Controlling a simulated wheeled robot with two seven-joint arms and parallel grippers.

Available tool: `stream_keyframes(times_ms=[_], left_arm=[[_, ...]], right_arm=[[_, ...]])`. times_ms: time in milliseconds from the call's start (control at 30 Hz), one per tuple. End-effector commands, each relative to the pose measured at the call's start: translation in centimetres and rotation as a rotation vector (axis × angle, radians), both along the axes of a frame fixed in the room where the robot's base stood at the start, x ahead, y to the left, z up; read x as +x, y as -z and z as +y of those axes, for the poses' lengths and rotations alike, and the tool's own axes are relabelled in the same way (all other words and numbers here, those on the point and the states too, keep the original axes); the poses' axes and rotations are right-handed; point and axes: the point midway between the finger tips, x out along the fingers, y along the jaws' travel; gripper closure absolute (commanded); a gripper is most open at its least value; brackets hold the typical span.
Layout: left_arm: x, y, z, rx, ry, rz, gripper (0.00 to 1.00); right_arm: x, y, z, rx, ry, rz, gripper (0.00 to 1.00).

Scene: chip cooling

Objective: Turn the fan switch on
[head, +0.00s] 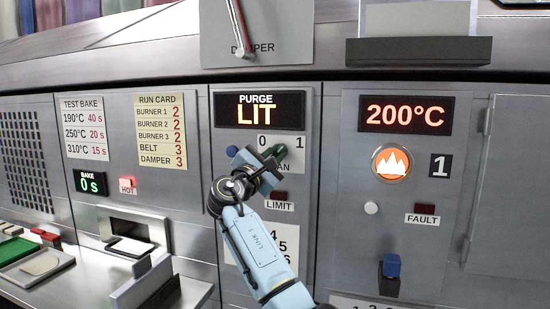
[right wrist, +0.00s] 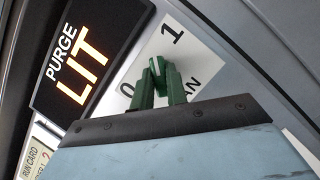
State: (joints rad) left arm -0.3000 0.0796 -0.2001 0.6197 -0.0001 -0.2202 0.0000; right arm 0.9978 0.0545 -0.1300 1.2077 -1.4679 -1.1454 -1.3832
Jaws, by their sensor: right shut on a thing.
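The fan switch's white label (head: 298,142) shows 0, 1 and part of the word FAN, under the PURGE LIT display (head: 259,110). My right gripper (head: 262,168) is at the panel, in front of the lower left of this label, and hides the switch in the head view. In the right wrist view, the two green fingers (right wrist: 160,82) are shut on the small fan switch lever (right wrist: 156,66), between the 0 and the 1. I cannot tell which way the lever points. My left gripper is not in view.
A blue knob (head: 231,151) sits left of my right gripper. A dark LIMIT lamp (head: 280,196) is just below it. A damper lever (head: 239,28) is above.

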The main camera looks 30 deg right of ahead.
Motion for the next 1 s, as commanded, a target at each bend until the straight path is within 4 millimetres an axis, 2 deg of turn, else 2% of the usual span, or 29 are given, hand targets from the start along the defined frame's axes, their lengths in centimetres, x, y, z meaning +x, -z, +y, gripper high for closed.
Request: stream_keyframes(times_ms=[367, 400, 533, 833, 1000], left_arm=[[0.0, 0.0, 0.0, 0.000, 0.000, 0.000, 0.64], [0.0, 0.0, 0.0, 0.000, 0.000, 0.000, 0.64], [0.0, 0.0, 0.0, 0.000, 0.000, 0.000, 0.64], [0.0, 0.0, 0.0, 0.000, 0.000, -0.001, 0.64], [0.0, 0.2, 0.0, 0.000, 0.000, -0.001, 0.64]], right_arm=[[0.0, 0.0, 0.0, 0.007, 0.000, -0.006, 1.00], [0.0, 0.0, 0.0, 0.007, 0.000, -0.006, 0.80], [0.0, 0.0, 0.0, 0.006, -0.001, -0.005, 0.64], [-0.1, 0.1, 0.2, 0.004, -0.001, -0.004, 0.64], [-0.8, 0.7, 1.9, 0.003, -0.002, -0.005, 0.64]])
